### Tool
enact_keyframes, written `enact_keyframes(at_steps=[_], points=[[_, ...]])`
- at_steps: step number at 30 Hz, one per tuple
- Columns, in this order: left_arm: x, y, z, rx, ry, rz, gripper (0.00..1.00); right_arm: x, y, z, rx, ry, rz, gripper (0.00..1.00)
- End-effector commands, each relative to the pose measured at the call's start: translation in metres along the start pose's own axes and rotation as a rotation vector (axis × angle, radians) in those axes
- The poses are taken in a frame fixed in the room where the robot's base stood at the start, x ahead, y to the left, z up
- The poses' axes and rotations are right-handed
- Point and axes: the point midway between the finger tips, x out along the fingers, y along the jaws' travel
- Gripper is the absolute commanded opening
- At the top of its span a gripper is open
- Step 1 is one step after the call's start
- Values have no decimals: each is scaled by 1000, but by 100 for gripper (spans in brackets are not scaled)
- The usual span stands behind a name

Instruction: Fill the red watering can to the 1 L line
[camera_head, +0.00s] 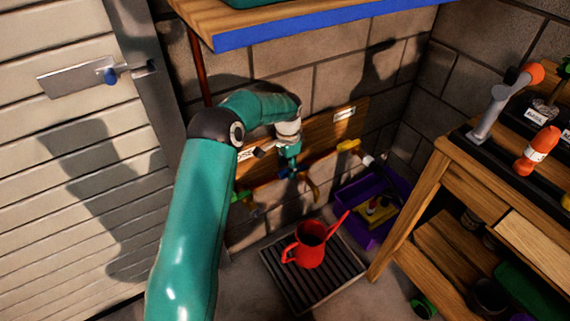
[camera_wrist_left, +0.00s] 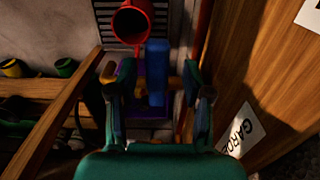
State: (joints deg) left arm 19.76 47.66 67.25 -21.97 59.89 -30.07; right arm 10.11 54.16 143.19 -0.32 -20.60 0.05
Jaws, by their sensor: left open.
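The red watering can (camera_head: 309,250) stands upright on a dark slatted floor grate (camera_head: 272,262) below the taps. Its mouth faces up, and its inside is dark, so I cannot see any water level or the 1 L line. It also shows at the top of the left wrist view (camera_wrist_left: 131,27). No water stream is visible. A blue tap handle (camera_wrist_left: 157,75) stands between the fingers of my open left gripper (camera_wrist_left: 158,84), with gaps visible on both sides. In the head view, my left gripper (camera_head: 289,166) is at the middle tap and hides part of it. My right gripper is not in view.
A green-handled tap (camera_head: 240,196) is at the left, and a yellow-handled tap (camera_head: 348,146) at the right. A purple crate (camera_head: 349,202) stands beside the can. A wooden workbench (camera_head: 437,172) is at the right. A blue-edged shelf (camera_head: 300,27) hangs above.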

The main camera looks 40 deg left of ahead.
Motion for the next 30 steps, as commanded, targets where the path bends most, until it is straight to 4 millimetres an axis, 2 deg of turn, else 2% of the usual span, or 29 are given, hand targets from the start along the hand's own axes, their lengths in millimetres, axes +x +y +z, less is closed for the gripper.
enact_keyframes(at_steps=[5, 18, 24, 30], points=[[-17, 0, -1, 0, 3, -2, 50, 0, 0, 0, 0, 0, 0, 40], [-99, -2, -5, 1, 4, -4, 50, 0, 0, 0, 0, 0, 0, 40], [-116, -1, -5, 2, 2, -2, 50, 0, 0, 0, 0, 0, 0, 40], [-119, -2, -5, 2, 2, -2, 50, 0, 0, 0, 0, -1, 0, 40]])
